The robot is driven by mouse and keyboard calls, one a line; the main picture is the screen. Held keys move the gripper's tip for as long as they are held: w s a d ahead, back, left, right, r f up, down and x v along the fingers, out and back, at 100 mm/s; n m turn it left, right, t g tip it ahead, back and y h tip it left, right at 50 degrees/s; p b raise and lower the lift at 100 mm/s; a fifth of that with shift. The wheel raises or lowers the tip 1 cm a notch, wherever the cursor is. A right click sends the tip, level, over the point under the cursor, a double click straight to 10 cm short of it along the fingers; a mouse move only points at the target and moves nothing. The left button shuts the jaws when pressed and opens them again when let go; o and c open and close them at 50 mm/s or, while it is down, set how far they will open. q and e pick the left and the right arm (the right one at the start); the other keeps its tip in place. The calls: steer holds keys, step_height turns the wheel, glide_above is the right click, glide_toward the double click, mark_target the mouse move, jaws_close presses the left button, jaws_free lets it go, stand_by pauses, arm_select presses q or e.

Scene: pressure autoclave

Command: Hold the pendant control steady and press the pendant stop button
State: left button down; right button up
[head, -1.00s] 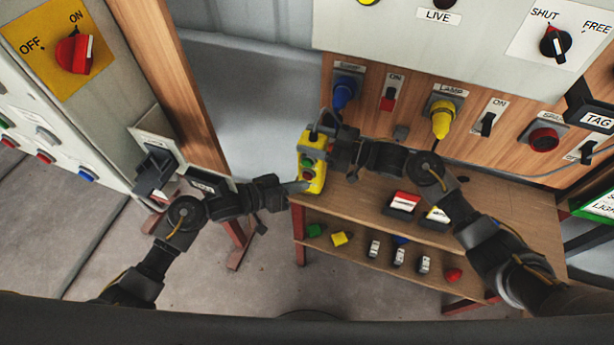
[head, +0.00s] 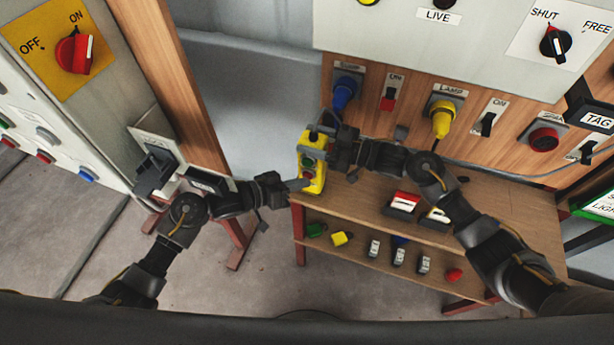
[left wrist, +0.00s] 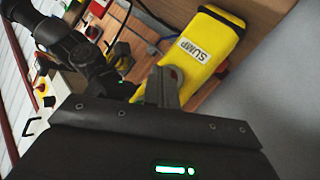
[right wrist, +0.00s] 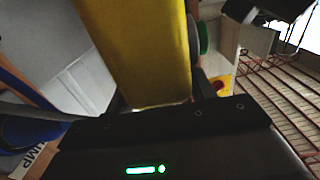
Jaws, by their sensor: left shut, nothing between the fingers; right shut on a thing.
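The yellow pendant control (head: 312,180) hangs at the left end of the wooden bench, with a green button (head: 308,162) above a red button (head: 307,174) on its face. My right gripper (head: 331,150) is shut on the pendant's upper part; the yellow body also fills the middle of the right wrist view (right wrist: 140,50). My left gripper (head: 303,185) is shut and empty, its fingertips at the pendant's lower face by the red button. In the left wrist view the pendant (left wrist: 200,50) carries a SUMP label, and the left fingertips (left wrist: 170,75) overlap its edge. Whether they touch the red button is hidden.
A blue plug (head: 345,92) and a yellow plug (head: 441,120) sit in the panel behind. A dark lever box (head: 155,165) is beside my left arm.

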arm_select(q)
steer(key=shift+w+d, duration=0.1)
steer(key=shift+w, duration=0.15)
stand_by(0.4)
steer(key=shift+s+a, duration=0.35)
steer(key=shift+s, duration=0.55)
steer(key=shift+s, duration=0.1)
steer(key=s, duration=0.1)
steer(key=s+a, duration=0.1)
steer(key=s, duration=0.2)
steer(key=shift+s+a, duration=0.25)
steer(key=shift+s, duration=0.05)
stand_by(0.3)
arm_select(e)
steer(key=o, duration=1.3)
steer(key=shift+o, duration=0.2)
